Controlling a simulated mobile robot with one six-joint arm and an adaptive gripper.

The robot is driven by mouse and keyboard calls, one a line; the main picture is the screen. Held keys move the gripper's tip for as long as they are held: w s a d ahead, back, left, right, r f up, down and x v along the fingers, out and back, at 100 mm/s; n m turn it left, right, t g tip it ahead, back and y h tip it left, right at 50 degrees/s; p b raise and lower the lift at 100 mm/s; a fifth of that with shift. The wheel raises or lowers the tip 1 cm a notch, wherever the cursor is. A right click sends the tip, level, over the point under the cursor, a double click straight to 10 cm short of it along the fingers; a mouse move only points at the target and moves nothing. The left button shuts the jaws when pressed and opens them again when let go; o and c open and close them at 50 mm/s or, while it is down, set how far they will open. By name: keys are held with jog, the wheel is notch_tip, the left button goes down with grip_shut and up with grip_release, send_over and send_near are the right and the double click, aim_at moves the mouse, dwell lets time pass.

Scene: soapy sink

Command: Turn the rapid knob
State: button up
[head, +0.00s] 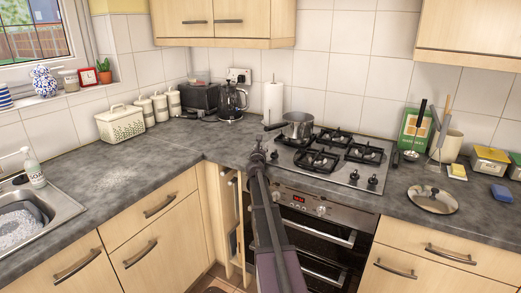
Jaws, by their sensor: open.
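A steel gas hob (330,180) with several black burner grates is set into the grey worktop. Small dark knobs stand on its front right corner, one (354,175) left of another (373,182). I cannot read which one is the rapid knob. The oven panel below also has knobs, one of them right of the red display (320,211). My gripper (259,147) is at the hob's left front edge, left of the hob knobs and apart from them. It looks empty. Its fingers are small and dark, and their detail is hard to see.
A steel pot (297,124) stands on the back left burner, its handle pointing left near my gripper. A lid (432,199) lies right of the hob, near a yellow-topped sponge (457,171). A kettle (231,102) and paper roll (273,103) stand behind. The left worktop is mostly clear.

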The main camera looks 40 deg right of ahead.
grip_shut()
jog(key=shift+w+m+g+h, duration=0.1)
jog(key=shift+m+g+h, duration=0.4)
jog(key=shift+g, duration=0.1)
jog(key=shift+w+m+g+h, duration=0.1)
jog(key=shift+m+g+h, duration=1.05)
jog(key=shift+g, duration=0.35)
jog(key=shift+a+m+g+h, duration=0.1)
jog(key=shift+m+g+h, duration=0.25)
jog(key=shift+m+g, duration=0.55)
